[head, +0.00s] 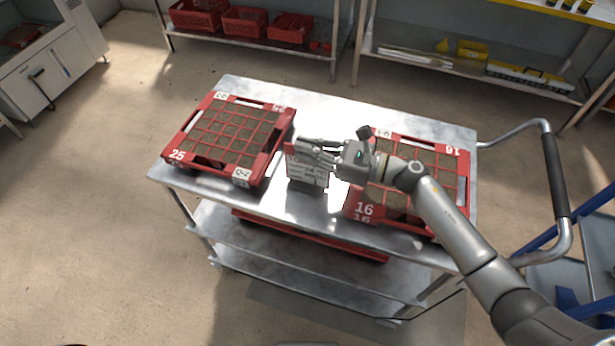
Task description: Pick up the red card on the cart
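The red card (307,174), with a red top band and a pale printed face, is in the middle of the metal cart (275,205), between two red trays. It looks upright or tilted; I cannot tell if it touches the cart top. My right gripper (312,151) reaches in from the right, its fingers at the card's upper part and covering some of it. The fingers overlap the card, so I cannot tell whether they are closed on it. My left gripper is not in view.
A red tray marked 25 (188,157) sits on the cart's left, and one marked 16 (452,153) on its right, partly under my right arm. Red crates (245,22) and yellow items (472,50) are on shelves behind. A cart handle (555,178) stands at right.

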